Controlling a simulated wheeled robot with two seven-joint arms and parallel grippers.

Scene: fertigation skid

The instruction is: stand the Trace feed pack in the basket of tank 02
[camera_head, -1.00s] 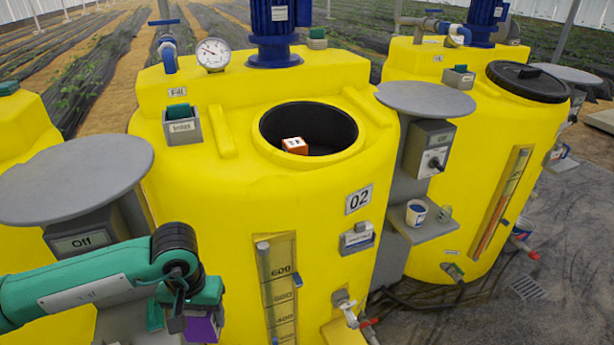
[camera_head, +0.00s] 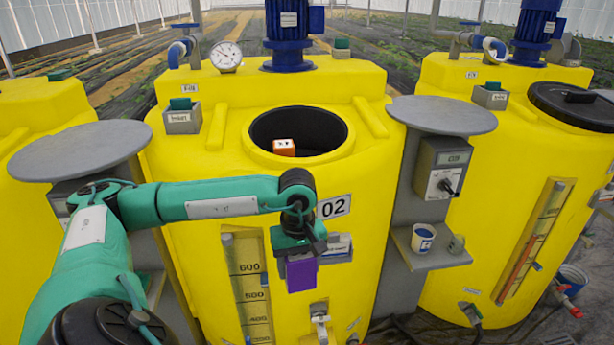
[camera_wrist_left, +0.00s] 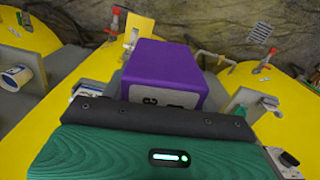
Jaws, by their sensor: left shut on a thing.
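The yellow tank 02 (camera_head: 190,180) stands in the middle of the head view, its round top opening uncovered. An orange pack (camera_head: 284,147) with a white label sits inside the dark opening, at its left side. The basket itself cannot be made out in the dark opening. My right gripper is not in view.
Round grey discs stand left (camera_head: 80,150) and right (camera_head: 442,115) of the tank. A blue motor (camera_head: 288,35) and a gauge (camera_head: 226,56) rise behind the opening. A small shelf at right holds a white cup (camera_head: 422,238). The right tank has a black lid (camera_head: 575,105).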

